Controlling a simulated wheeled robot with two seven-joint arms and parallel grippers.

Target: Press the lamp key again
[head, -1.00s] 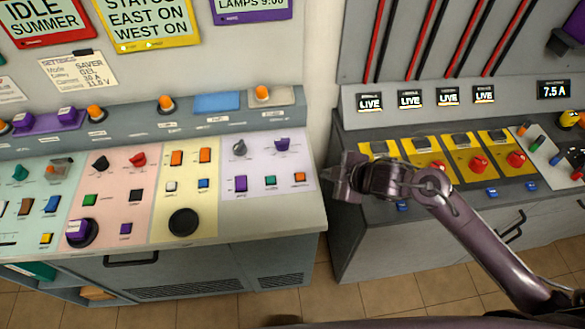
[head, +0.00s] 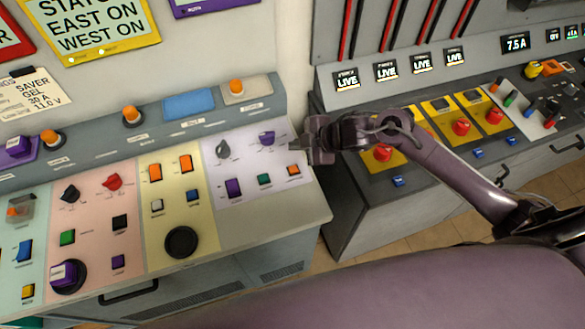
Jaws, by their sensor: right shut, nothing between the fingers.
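No readable label marks the lamp key. The lavender panel (head: 215,208) at the right end of the left console carries a purple key (head: 233,188), a teal key (head: 264,180) and an orange key (head: 293,170) in a row. Behind them are a grey knob (head: 223,149) and a purple switch (head: 267,138). My right gripper (head: 312,152) is shut and empty at the panel's right edge, just right of the orange key. I cannot tell its height, and no contact shows. My left gripper is out of view.
A yellow panel (head: 160,230) with a black round button (head: 181,242) lies left of the lavender one. The right console, under my right arm, has red buttons such as one (head: 461,127) on yellow plates. LIVE displays (head: 386,70) line its back.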

